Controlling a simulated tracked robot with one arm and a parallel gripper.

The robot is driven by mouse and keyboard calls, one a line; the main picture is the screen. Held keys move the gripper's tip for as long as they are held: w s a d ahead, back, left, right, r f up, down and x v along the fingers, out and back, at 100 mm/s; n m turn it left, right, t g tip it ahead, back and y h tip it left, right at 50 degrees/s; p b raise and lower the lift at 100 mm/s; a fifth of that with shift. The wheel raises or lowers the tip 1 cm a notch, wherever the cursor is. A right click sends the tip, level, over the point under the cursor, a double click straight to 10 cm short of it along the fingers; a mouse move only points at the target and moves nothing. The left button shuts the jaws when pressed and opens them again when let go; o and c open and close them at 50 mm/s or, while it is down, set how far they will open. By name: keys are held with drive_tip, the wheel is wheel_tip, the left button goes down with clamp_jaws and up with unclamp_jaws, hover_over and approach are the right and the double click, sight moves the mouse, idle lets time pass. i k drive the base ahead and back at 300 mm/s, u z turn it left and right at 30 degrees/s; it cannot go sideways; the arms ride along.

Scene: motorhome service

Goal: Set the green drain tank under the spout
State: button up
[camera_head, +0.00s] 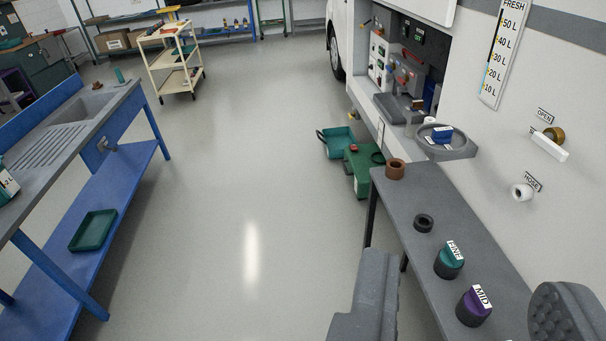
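The green drain tank (360,174) stands on the floor beside the motorhome's side, behind the far end of the grey bench. It has a red part on top and a dark ring-like part at its right; the bench hides part of it.
The grey bench (440,215) bears a brown ring, a black ring and jars marked FINE and MID. An open service bay (400,70) is in the motorhome's side. A blue sink bench (100,195) stands left, a cart (172,62) behind. The middle floor is clear.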

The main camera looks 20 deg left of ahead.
sight(358, 163)
drive_tip(key=u, duration=0.6)
drive_tip(key=i, duration=1.1)
drive_tip(key=u, duration=0.65)
drive_tip(key=i, duration=2.55)
drive_tip(key=z, duration=0.45)
drive_tip(key=i, duration=1.25)
drive_tip(key=z, duration=1.2)
drive_tip(key=i, duration=1)
drive_tip(key=z, duration=0.55)
drive_tip(key=k, duration=0.15)
drive_tip(key=u, duration=0.05)
